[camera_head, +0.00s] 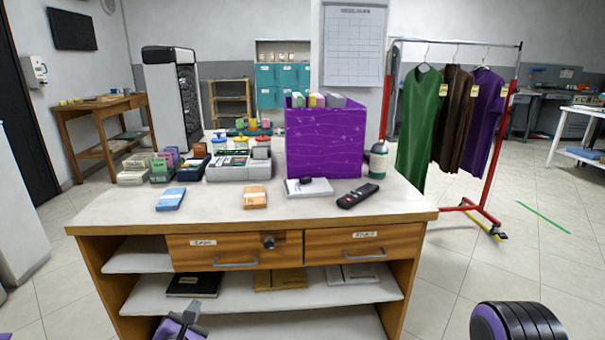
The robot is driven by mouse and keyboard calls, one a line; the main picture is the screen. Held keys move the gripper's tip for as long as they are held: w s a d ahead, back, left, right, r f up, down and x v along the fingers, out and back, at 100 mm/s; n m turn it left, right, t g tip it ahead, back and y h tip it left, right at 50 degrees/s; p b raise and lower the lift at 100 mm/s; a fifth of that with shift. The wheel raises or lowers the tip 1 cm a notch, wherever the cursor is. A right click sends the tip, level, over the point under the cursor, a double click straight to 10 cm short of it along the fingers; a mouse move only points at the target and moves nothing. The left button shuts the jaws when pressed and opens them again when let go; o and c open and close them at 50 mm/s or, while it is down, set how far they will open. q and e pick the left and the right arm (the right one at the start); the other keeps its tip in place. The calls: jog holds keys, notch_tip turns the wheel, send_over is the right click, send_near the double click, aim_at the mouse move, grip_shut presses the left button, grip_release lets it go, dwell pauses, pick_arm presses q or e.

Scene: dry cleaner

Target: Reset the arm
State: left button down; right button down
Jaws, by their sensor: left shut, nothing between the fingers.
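My left gripper (190,313) shows at the bottom edge, left of centre, in front of the counter's lower shelves. It is shut and empty, and most of its arm is below the picture. A rounded black and purple part of my right arm (518,322) shows at the bottom right. My right gripper is outside the picture.
A counter (410,207) with two drawers and open shelves stands directly ahead. A purple box (325,142), a remote (357,195), a blue pad (171,199) and an orange pad (254,197) are on it. A clothes rack (388,105) stands behind right.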

pick_arm(q)
jog(key=s+d+f+m+g+h, duration=0.2)
jog(key=s+d+f+m+g, duration=0.3)
jog(key=s+f+m, duration=0.65)
jog(key=s+a+f+m+g+y, duration=0.15)
jog(key=s+f+m+g, duration=0.35)
jog(key=s+f+m, duration=0.6)
jog(key=s+a+g+y, duration=0.25)
jog(key=s+a, duration=0.25)
jog(key=s, duration=0.6)
notch_tip(320, 180, up, 14)
jog(key=p, duration=1.4)
jog(key=shift+s+a+f+m+h+p, duration=0.2)
jog(key=shift+s+m+h+p, duration=0.1)
jog(key=shift+s+m+p, duration=0.1)
